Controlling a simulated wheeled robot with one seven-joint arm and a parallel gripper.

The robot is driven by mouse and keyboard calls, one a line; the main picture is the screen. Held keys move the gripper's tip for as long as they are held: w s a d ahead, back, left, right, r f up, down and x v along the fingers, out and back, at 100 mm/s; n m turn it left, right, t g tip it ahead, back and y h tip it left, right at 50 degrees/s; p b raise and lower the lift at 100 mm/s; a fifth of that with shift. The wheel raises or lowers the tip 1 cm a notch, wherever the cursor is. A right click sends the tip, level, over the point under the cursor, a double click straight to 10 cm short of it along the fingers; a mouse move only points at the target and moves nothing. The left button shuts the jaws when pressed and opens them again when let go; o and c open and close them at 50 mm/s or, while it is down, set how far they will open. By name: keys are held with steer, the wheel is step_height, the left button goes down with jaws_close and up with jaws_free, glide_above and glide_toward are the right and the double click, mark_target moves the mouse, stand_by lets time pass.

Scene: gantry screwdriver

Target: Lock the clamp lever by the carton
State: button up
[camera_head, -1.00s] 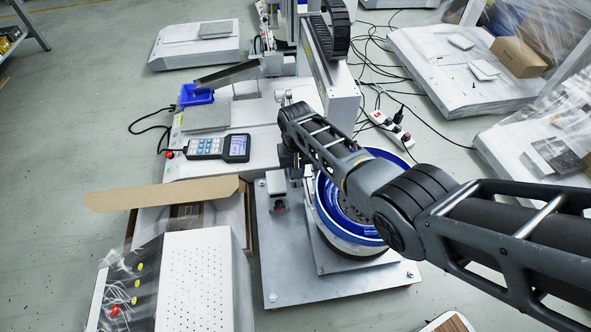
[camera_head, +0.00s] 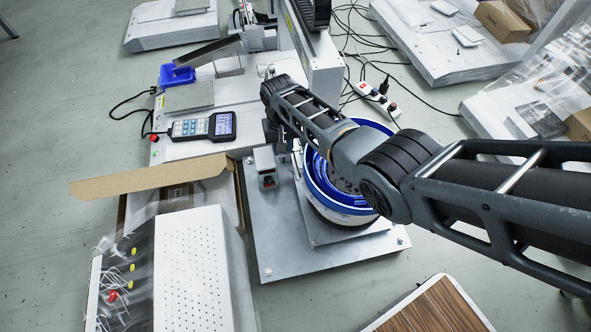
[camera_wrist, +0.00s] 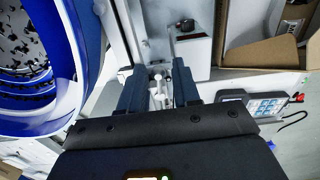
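My gripper (camera_wrist: 159,82) shows in the wrist view with two dark blue fingers set apart. A small pale metal clamp lever (camera_wrist: 158,92) with rounded ends stands between them, with gaps visible at its sides; I cannot tell whether either finger touches it. In the head view my gripper (camera_head: 272,134) is mostly hidden by my arm, beside the small grey box and the blue bowl; the lever cannot be made out there. The open cardboard carton (camera_head: 150,178) lies left of the gripper, and shows at upper right in the wrist view (camera_wrist: 262,52).
The blue-rimmed feeder bowl (camera_head: 312,182) stands close to my gripper. A small grey box with a black knob (camera_wrist: 190,48) is just beyond the fingers. A handheld keypad (camera_head: 202,127), a perforated white box (camera_head: 195,270) and a wood-topped surface (camera_head: 430,310) are around.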

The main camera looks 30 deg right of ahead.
steer(key=w+a+r+m+b, duration=0.2)
steer(key=w+r+m+b, duration=0.15)
steer(key=r+m, duration=0.65)
steer(key=s+a+f+n+t+y+p, duration=0.1)
steer(key=s+a+f+p, duration=0.15)
steer(key=s, duration=0.25)
steer(key=s+a+f+t+p, duration=0.1)
steer(key=s+a+t+p, duration=0.1)
steer(key=s+p, duration=0.15)
steer(key=s+a+f+n+t+y+p, duration=0.1)
steer(key=s+a+f+p, duration=0.15)
steer(key=s, duration=0.25)
steer(key=s+r+n+t+p, duration=0.1)
steer(key=s+r+t+p, duration=0.1)
steer(key=s+r, duration=0.3)
steer(key=s+r+n+t+p, duration=0.2)
steer(key=s+r+p, duration=0.2)
steer(key=s, duration=0.7)
steer(key=shift+s+d+r+p, duration=0.2)
steer(key=shift+d+r+p, duration=0.25)
steer(key=shift+p, duration=0.35)
steer(key=shift+f, duration=0.1)
